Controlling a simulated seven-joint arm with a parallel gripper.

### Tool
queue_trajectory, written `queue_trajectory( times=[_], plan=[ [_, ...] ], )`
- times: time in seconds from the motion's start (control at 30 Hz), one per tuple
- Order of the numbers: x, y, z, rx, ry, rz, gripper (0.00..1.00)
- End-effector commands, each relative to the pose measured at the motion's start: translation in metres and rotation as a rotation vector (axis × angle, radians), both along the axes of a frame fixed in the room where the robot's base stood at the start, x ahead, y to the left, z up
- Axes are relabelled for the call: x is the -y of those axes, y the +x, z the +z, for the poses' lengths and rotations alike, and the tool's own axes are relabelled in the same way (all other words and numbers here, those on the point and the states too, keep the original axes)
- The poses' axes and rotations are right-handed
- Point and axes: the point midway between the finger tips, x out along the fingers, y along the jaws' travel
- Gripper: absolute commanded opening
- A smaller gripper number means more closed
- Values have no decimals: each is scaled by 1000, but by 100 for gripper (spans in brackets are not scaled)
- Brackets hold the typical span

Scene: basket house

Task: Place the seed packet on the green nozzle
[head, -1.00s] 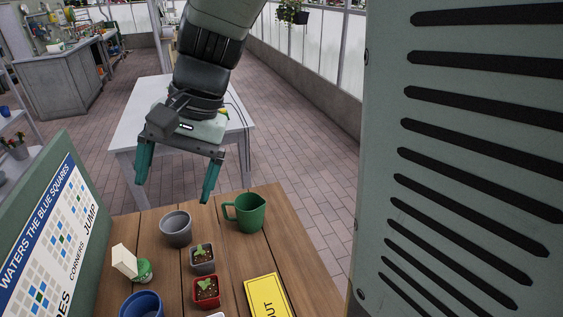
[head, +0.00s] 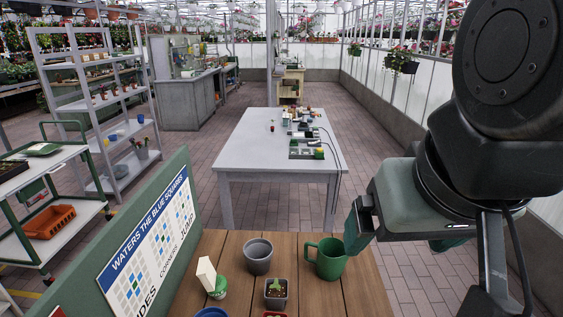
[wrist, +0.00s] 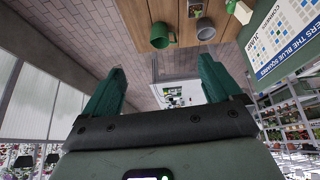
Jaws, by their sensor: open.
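My gripper (head: 398,244) is open and empty, to the right of the green mug in the head view. In the wrist view its two teal fingers (wrist: 162,68) are spread wide with nothing between them. I cannot pick out the seed packet for certain. A small cream upright block (head: 206,273) stands against or on a round green and white piece (head: 219,288) on the wooden table. They may be a packet and a nozzle, but I cannot tell. The cream piece also shows at the top of the wrist view (wrist: 243,12).
A green mug (head: 328,260), a grey pot (head: 258,257) and a seedling pot (head: 276,291) share the wooden table (head: 315,292). A green board (head: 120,255) rises at left. A white table (head: 250,150) farther back holds several small items at its right, too small to identify.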

Motion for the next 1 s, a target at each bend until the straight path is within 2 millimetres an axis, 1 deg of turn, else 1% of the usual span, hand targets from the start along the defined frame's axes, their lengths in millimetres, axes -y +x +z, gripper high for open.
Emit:
queue_trajectory(
  times=[0.13, 0.23, 0.37, 0.4, 0.47, 0.5, 0.57, 0.7, 0.77, 0.87, 0.9, 0.97, 1.0],
  plan=[
    [-2, 4, 0, -13, 11, -7, 92],
    [-10, 17, -2, -59, 50, -28, 92],
    [-32, 48, -11, -170, 149, -86, 92],
    [-40, 60, -15, -210, 186, -108, 92],
    [-53, 77, -23, -272, 242, -145, 92],
    [-61, 89, -29, -312, 280, -170, 92],
    [-74, 106, -39, -373, 336, -210, 92],
    [-104, 144, -69, -523, 468, -310, 92],
    [-116, 160, -84, -589, 525, -358, 92],
    [-137, 185, -113, -701, 620, -441, 92],
    [-145, 195, -125, -747, 658, -477, 92],
    [-157, 208, -144, -816, 716, -533, 92],
    [-164, 216, -157, -863, 753, -573, 92]
  ],
)
